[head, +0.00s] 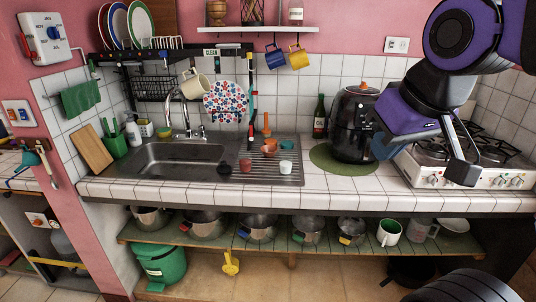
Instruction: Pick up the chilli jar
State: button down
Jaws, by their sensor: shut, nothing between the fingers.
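No jar in view can be read for certain as the chilli jar. A small jar with a pale label and reddish contents (295,15) stands at the right end of the white wall shelf, and its label is too small to read. My gripper (462,168) hangs at the right, in front of the stove and well apart from that jar. It is shut and empty. The arm hides part of the stove and the wall behind it.
A black air fryer (354,122) stands on a green mat left of my gripper, with a dark bottle (319,116) beside it. Cups stand by the sink (180,163). Pots (258,229) line the open shelf below the counter (335,188). Mugs (298,57) hang under the wall shelf (257,29).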

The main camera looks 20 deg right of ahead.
aim_at(246, 162)
jog(key=i+j+u, duration=0.15)
jog(key=i+j, duration=0.5)
jog(key=i+j+u, duration=0.15)
jog(key=i+j, duration=0.4)
jog(key=i, duration=0.15)
